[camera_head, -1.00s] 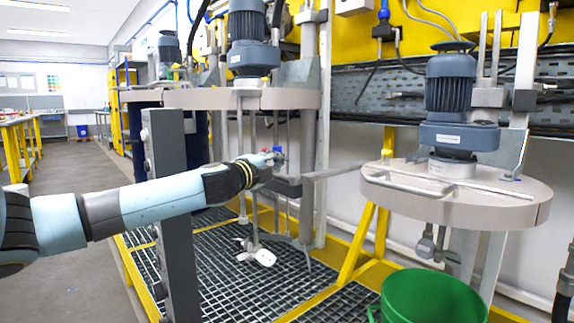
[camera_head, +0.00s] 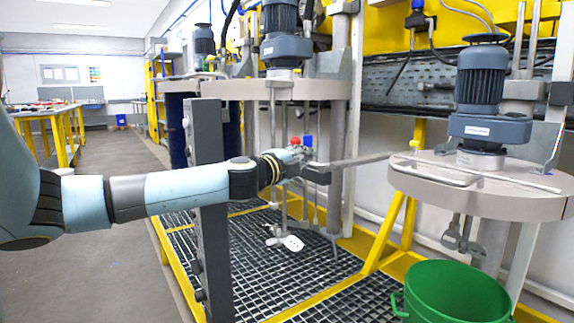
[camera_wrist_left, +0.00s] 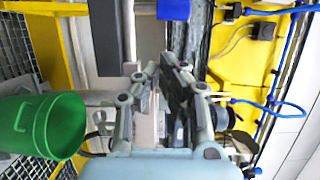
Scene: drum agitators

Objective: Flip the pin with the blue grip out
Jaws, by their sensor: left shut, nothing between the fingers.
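The pin with the blue grip (camera_head: 308,141) stands on a dark bracket (camera_head: 318,175) at the near end of a grey bar. A red grip (camera_head: 294,141) is just left of it. My left gripper (camera_head: 302,154) is shut and empty, just below and in front of the two grips; whether it touches either is unclear. In the left wrist view the blue grip (camera_wrist_left: 174,9) shows at the top edge, beyond the fingers (camera_wrist_left: 165,70). The pin's shaft is hidden. My right gripper is not in view.
The grey bar (camera_head: 360,160) runs right towards a round drum lid (camera_head: 480,182) with a motor. A dark upright post (camera_head: 207,200) stands close by my left forearm. A green bucket (camera_head: 455,292) is at lower right. Grating (camera_head: 300,270) covers the floor.

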